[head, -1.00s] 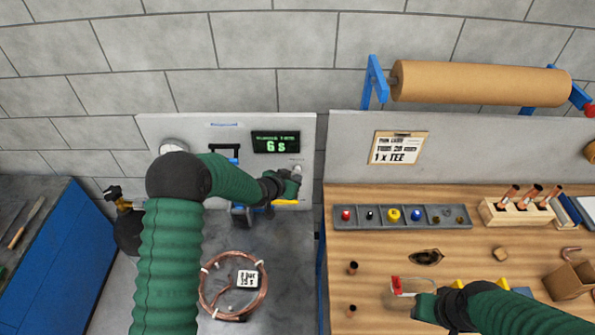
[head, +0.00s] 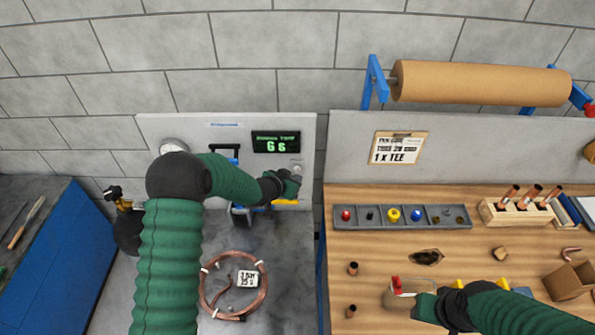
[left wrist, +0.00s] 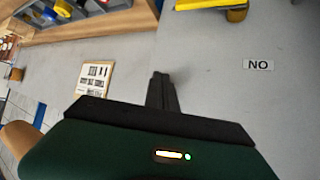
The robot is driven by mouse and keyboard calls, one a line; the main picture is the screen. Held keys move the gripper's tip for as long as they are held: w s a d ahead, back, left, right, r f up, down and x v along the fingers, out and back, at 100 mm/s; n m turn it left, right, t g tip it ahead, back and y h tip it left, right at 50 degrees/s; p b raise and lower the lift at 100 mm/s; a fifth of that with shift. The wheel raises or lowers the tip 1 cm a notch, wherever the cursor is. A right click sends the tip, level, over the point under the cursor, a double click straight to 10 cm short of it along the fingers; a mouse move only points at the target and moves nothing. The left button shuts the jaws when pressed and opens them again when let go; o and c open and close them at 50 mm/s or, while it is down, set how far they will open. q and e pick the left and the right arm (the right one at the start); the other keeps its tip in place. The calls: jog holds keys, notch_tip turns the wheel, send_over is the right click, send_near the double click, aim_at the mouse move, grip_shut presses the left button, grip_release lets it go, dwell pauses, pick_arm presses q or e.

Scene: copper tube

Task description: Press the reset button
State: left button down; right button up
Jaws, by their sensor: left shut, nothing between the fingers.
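A pale wall panel (head: 190,130) stands at the back left with a dark display (head: 276,142) showing green digits that read about "6 s". A small round pale button-like part (head: 296,167) sits below the display; I cannot read its label. My left gripper (head: 294,181) is right by this part, at the panel, shut and empty; contact cannot be told. In the left wrist view its shut fingers (left wrist: 161,92) point at the grey panel, and the button cannot be made out. My right gripper (head: 408,295) is low over the wooden bench, at a small red-topped thing (head: 397,284).
A "NO" label (left wrist: 258,64) is on the panel in the left wrist view. A yellow part (head: 286,202) lies just below my left gripper. A copper coil (head: 207,290) lies on the left bench. A grey tray of coloured parts (head: 383,226) sits on the wooden bench.

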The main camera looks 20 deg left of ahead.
dwell(0.5)
pick_arm(q)
jog(key=shift+w+a+r, duration=0.1)
jog(key=shift+w+a, duration=0.05)
jog(key=shift+w, duration=0.2)
jog(key=shift+w+a, duration=0.1)
jog(key=shift+w, duration=0.4)
dwell(0.6)
jog(key=shift+s, duration=0.1)
jog(key=shift+s+d, duration=0.25)
jog(key=shift+s, duration=0.55)
jog(key=s, duration=0.1)
jog(key=s+d, duration=0.1)
jog(key=s, duration=0.1)
jog(key=s+b, duration=0.1)
jog(key=s, duration=0.1)
jog(key=shift+d, duration=0.25)
